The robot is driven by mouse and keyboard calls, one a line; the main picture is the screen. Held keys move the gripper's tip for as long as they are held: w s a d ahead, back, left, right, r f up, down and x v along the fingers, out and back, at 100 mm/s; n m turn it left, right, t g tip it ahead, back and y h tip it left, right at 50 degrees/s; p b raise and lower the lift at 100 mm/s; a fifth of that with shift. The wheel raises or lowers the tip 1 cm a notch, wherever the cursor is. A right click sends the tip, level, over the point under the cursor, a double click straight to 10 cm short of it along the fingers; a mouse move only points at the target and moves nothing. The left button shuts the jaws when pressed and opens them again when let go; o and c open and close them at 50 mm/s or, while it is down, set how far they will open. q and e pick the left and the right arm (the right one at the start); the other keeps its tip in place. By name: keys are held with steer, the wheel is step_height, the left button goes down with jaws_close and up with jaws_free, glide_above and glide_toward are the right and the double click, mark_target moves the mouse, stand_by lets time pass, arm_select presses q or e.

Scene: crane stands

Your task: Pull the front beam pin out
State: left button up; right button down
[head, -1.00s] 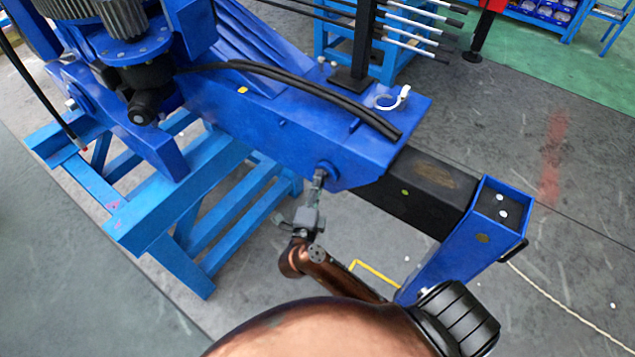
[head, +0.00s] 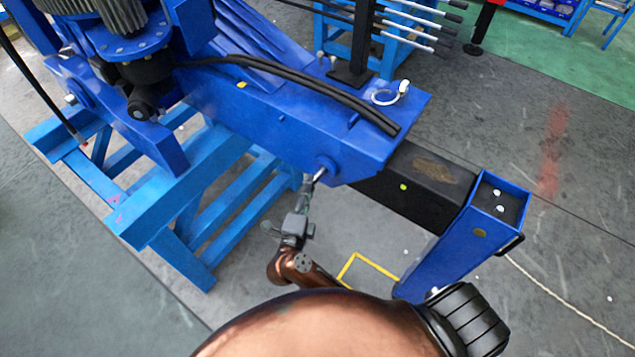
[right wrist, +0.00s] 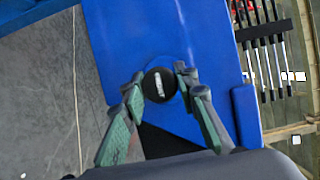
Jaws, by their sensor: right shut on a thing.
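The blue beam (head: 270,115) lies across the head view with a black inner beam (head: 425,180) coming out of its right end. The front beam pin (head: 319,175) shows as a short bright shaft at the round boss on the beam's near side. My right gripper (head: 307,183) is shut on the pin's outer end, a little off the beam face. In the right wrist view, the pin's round dark end (right wrist: 159,85) sits between the green-padded fingers, in front of the blue face. How much of the pin is still inside the beam is hidden. My left gripper is not in view.
A light-blue stand (head: 190,225) is under the beam at the left. A blue leg (head: 465,235) slants down at the beam's right end. A white ring-shaped clip (head: 391,94) and black hoses (head: 290,80) lie on the beam top. Yellow lines (head: 365,262) mark the grey floor.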

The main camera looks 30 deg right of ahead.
steer(key=c, duration=2)
jaws_free()
steer(key=shift+a+f, duration=0.25)
steer(key=o, duration=0.4)
steer(key=shift+s+r, duration=0.15)
steer(key=shift+o, duration=0.4)
steer(key=shift+d, duration=0.1)
steer(key=v, duration=0.7)
steer(key=shift+s, duration=0.2)
